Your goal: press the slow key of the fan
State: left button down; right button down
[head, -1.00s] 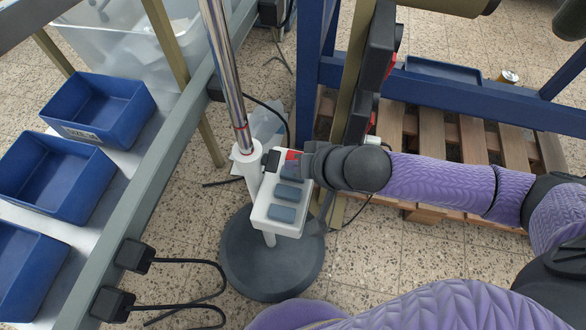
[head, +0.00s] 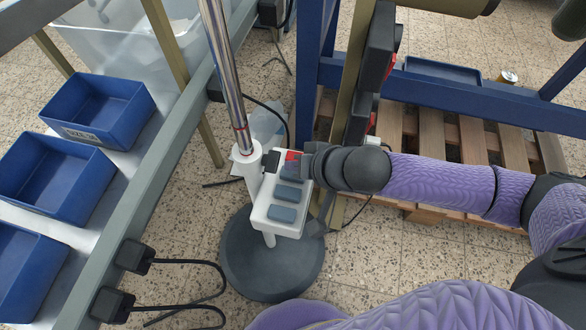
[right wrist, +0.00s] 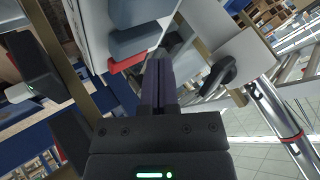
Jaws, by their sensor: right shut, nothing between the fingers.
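The fan's white control box (head: 276,218) sits on the fan's pole above its round dark base (head: 258,265). It carries a red key (head: 291,155) at its far end and several grey-blue keys, with the nearest one (head: 281,214) and a middle one (head: 287,193) in clear view. No key labels are readable. My right gripper (head: 297,167) is shut and empty at the far end of the box, by the red key and the first grey-blue key. Its shut fingers show in the right wrist view (right wrist: 159,84) close beside the red key (right wrist: 128,62); contact cannot be told. My left gripper is not in view.
The chrome fan pole (head: 223,75) rises left of the box. A bench with blue bins (head: 105,108) stands at the left. A blue frame (head: 430,88) and a wooden pallet (head: 440,130) lie behind my right arm. Cables (head: 190,262) run near the base.

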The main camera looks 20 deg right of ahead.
dwell(0.7)
jog(key=shift+f, duration=0.4)
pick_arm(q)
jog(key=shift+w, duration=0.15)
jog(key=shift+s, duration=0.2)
pick_arm(e)
jog(key=shift+f, duration=0.5)
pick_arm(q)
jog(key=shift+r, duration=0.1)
pick_arm(e)
jog(key=shift+r, duration=0.1)
jog(key=shift+r+p, duration=0.75)
jog(key=shift+p, duration=0.15)
jog(key=shift+r, duration=0.15)
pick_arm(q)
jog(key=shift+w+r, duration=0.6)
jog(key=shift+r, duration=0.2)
